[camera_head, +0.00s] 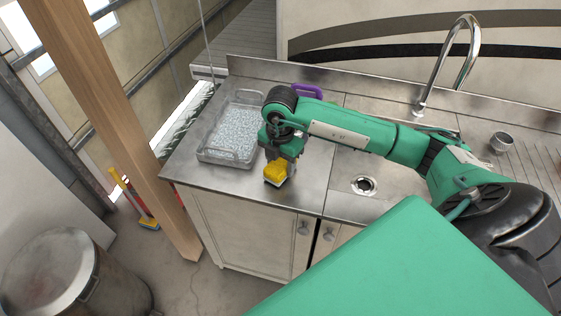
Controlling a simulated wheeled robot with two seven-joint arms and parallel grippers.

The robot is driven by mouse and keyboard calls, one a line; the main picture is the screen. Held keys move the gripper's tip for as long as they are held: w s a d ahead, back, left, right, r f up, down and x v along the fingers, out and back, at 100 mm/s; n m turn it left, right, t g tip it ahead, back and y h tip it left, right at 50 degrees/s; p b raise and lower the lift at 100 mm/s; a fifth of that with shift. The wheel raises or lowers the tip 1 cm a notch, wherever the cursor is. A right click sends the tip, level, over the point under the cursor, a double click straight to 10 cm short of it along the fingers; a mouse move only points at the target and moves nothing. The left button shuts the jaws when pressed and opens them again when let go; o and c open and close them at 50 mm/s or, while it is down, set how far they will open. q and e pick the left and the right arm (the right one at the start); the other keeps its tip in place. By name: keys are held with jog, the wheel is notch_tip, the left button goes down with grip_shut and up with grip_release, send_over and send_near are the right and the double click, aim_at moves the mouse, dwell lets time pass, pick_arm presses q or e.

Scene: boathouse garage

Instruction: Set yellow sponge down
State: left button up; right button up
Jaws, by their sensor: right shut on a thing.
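The yellow sponge (276,173) has a pale underside and sits at the tip of my right gripper (277,168). The gripper is shut on it and points down over the front part of the steel counter (232,181), left of the sink. I cannot tell whether the sponge touches the counter or is held just above it. My right arm comes in from the right and crosses over the sink. My left gripper is not in view.
A clear tray (203,156) with pale contents stands left of the gripper. A purple item (308,91) lies behind the arm. The sink (345,196) with its tall faucet (445,62) and a small metal cup (501,142) are to the right. A wooden post (124,130) stands left of the counter.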

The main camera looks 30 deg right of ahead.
jog(key=shift+f, duration=0.4)
dwell(0.3)
jog(key=o, duration=1)
jog(key=shift+c, duration=0.2)
notch_tip(320, 180, up, 14)
jog(key=b, duration=0.2)
jog(key=shift+f, duration=0.1)
grip_shut()
dwell(0.6)
dwell(0.8)
